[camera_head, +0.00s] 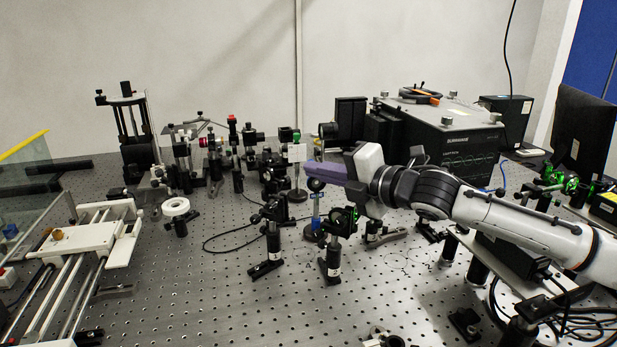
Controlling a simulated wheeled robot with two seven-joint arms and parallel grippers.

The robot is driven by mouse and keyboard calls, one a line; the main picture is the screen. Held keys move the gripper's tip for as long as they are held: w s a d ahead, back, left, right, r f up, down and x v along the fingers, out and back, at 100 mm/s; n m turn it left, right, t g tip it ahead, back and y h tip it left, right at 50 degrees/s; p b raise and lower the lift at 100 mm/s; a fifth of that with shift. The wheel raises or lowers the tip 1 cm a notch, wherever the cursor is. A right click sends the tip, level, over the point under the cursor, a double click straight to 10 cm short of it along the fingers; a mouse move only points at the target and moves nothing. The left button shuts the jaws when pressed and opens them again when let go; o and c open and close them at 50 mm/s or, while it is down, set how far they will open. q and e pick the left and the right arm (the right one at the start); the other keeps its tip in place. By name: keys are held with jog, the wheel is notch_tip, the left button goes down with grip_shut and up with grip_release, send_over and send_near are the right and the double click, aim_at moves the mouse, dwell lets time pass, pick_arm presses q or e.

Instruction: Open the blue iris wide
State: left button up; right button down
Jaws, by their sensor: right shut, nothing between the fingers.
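The blue iris (316,208) stands upright near the middle of the bench, on a blue-marked post with a round base. Its ring sits just below my right gripper (309,168) and is partly hidden by it, so I cannot tell how wide the opening is or where its lever stands. My right gripper comes in from the right, its purple fingers pointing left, shut and empty. I cannot tell whether the fingers touch the iris. My left gripper is not in view.
Two dark optic mounts (270,240) and (337,240) stand close in front of the iris. A white card (297,153) and several posts stand behind. A large black instrument box (450,140) is at the back right. The front middle of the perforated bench (220,300) is clear.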

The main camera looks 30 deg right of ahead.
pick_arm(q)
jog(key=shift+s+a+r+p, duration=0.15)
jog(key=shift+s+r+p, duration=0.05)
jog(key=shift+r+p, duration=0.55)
pick_arm(e)
jog(key=d, duration=0.1)
jog(key=d+m, duration=0.1)
jog(key=d, duration=0.1)
jog(key=shift+s+f+t, duration=0.2)
jog(key=shift+s+t, duration=0.2)
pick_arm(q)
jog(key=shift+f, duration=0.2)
pick_arm(e)
jog(key=shift+f, duration=0.1)
